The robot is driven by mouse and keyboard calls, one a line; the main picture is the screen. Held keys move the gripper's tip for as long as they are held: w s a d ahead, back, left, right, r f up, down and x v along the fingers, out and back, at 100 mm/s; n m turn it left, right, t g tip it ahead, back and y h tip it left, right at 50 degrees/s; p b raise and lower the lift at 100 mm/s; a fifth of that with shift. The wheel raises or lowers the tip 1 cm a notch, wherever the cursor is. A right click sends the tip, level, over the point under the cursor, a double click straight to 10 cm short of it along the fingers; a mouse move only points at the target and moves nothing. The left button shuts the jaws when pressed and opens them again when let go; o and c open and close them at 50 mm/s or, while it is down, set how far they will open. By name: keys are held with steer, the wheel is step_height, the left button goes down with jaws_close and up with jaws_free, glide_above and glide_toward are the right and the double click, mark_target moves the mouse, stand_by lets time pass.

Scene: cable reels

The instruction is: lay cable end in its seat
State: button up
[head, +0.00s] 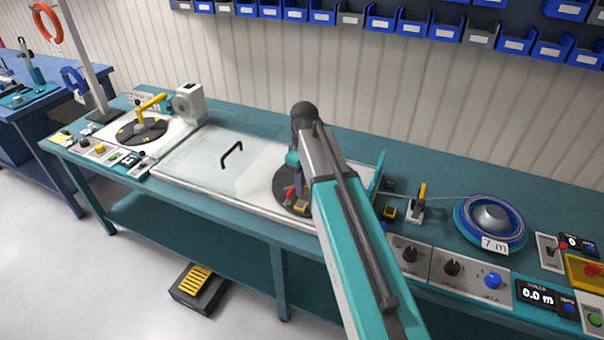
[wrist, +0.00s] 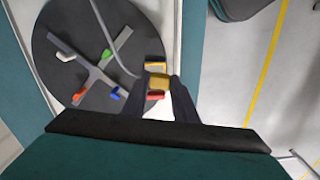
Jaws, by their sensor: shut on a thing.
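In the wrist view my gripper (wrist: 160,90) is shut on the cable end, a small gold block (wrist: 159,82), at the right edge of a dark round disc (wrist: 60,40). The grey cable (wrist: 112,40) runs from the top of the view and curves down to this block. A yellow piece (wrist: 155,66) lies just above the block and a red piece (wrist: 155,96) just below it. I cannot tell whether the block touches them or rests in the seat. In the head view my arm partly covers the disc (head: 283,182).
A grey cross (wrist: 96,72) with several coloured tabs lies on the disc. A clear cover with a black handle (head: 231,154) lies left of it on the bench. A blue reel (head: 489,222) and a yellow-handled lever device (head: 418,205) stand to the right.

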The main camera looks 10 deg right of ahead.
mark_target(303, 200)
steer(key=shift+w+r+n+p, duration=0.1)
steer(key=shift+w+n+p, duration=0.65)
steer(key=shift+p, duration=0.3)
steer(key=shift+f+n, duration=0.2)
steer(key=shift+n, duration=0.05)
steer(key=shift+f, duration=0.25)
steer(key=shift+f+b, duration=1.4)
steer(key=shift+f, duration=0.85)
steer(key=shift+f, duration=0.95)
stand_by(0.9)
steer(key=o, duration=1.1)
steer(key=shift+c, duration=0.2)
